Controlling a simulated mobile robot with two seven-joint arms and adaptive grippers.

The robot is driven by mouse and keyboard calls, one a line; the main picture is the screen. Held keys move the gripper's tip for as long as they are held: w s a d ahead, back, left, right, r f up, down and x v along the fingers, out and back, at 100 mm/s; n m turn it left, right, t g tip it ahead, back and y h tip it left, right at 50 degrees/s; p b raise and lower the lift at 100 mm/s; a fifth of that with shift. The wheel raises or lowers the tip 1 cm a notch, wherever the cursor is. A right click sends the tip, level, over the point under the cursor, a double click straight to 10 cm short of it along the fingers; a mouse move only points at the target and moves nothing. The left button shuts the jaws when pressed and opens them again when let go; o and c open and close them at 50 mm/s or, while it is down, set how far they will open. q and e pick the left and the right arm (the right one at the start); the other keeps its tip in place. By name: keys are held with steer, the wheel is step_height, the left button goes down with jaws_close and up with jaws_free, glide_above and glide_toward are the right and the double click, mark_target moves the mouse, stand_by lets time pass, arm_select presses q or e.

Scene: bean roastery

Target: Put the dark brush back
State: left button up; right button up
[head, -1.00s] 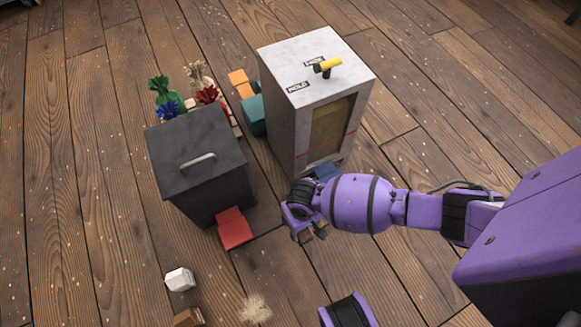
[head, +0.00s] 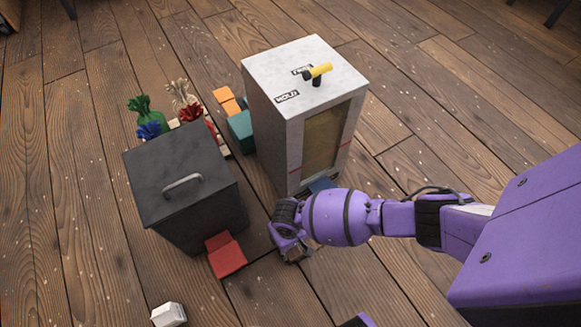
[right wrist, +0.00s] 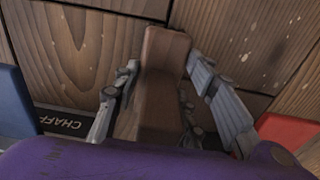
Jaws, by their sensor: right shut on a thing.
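My right gripper (head: 291,254) is low over the floor, between the red chute of the dark bin and the foot of the pale cabinet. In the right wrist view its fingers (right wrist: 165,100) are shut on a brown, block-like piece, which I take to be the dark brush (right wrist: 163,65). Only this smooth brown part shows; no bristles are visible. In the head view the brush cannot be made out at the gripper. My left gripper is not in view.
The dark lidded bin (head: 180,175) with its red chute (head: 226,255) stands left of the gripper. The tall pale cabinet (head: 305,80) with a yellow-handled lever (head: 318,71) stands behind. A CHAFF label (right wrist: 62,122) lies near a blue piece (right wrist: 15,100). A small white object (head: 168,314) is at front left.

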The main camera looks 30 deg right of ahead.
steer(key=shift+f, duration=0.2)
steer(key=o, duration=1.1)
steer(key=shift+r, duration=0.15)
step_height(320, 180, up, 12)
steer(key=p, duration=0.6)
steer(key=shift+f, duration=0.2)
steer(key=shift+r+p, duration=0.3)
steer(key=shift+p, duration=0.05)
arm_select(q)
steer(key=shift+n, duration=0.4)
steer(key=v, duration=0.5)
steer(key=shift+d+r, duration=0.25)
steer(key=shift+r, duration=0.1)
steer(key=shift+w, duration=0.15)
